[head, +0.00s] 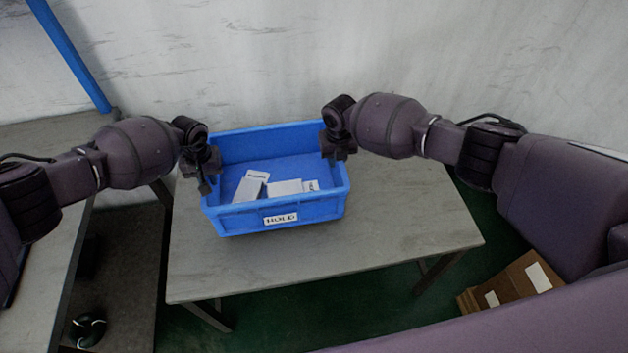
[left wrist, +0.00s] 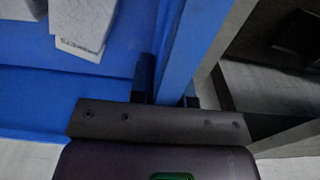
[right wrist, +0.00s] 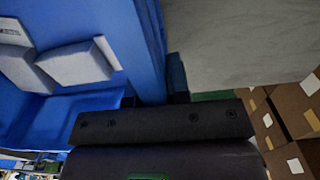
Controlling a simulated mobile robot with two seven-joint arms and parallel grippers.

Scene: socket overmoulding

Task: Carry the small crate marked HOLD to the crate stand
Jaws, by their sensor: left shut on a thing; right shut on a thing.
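The blue crate (head: 240,217) bears a white label reading HOLD on its front wall. It is over the grey table (head: 300,262) in the middle of the head view; I cannot tell whether its base touches the top. Several white and grey box-shaped parts (head: 284,187) lie inside. My left gripper (head: 208,178) is shut on the crate's left wall, which runs between its fingers in the left wrist view (left wrist: 168,85). My right gripper (head: 337,150) is shut on the right wall, also seen in the right wrist view (right wrist: 160,85).
Cardboard boxes (head: 512,284) stand on the green floor at the lower right. Another grey workbench (head: 40,270) with a blue post (head: 68,55) is at the left. A pale wall is close behind the table. The table top is clear in front of and right of the crate.

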